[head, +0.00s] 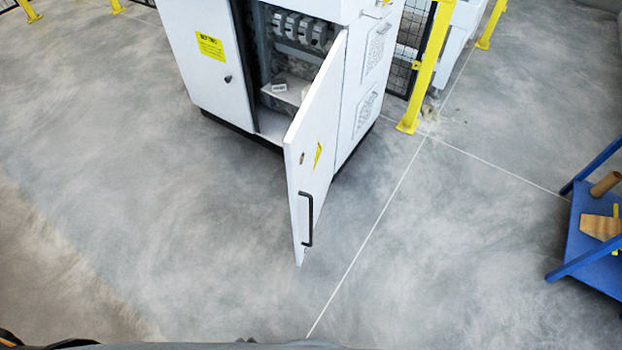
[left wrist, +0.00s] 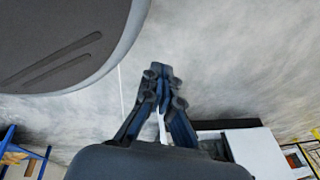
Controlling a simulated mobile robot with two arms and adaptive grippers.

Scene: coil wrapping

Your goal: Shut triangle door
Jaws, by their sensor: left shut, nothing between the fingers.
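The white door with a yellow triangle sticker (head: 312,185) stands swung open from the white cabinet (head: 205,60) in the head view. Its hinge side is at the cabinet's right front edge, and its free edge points toward me. A black handle (head: 308,220) is on the face turned to the right. My left gripper (left wrist: 160,72) shows in the left wrist view, its fingers together and empty over bare floor. Part of the white cabinet (left wrist: 255,150) shows beyond it at lower right. The gripper is apart from the door. My right gripper is in neither view.
A second cabinet door with a yellow label (head: 210,46) is closed at left. A yellow post (head: 425,70) and dark mesh fence stand right of the cabinet. A blue cart (head: 590,230) is at the far right. The grey floor before the door is clear.

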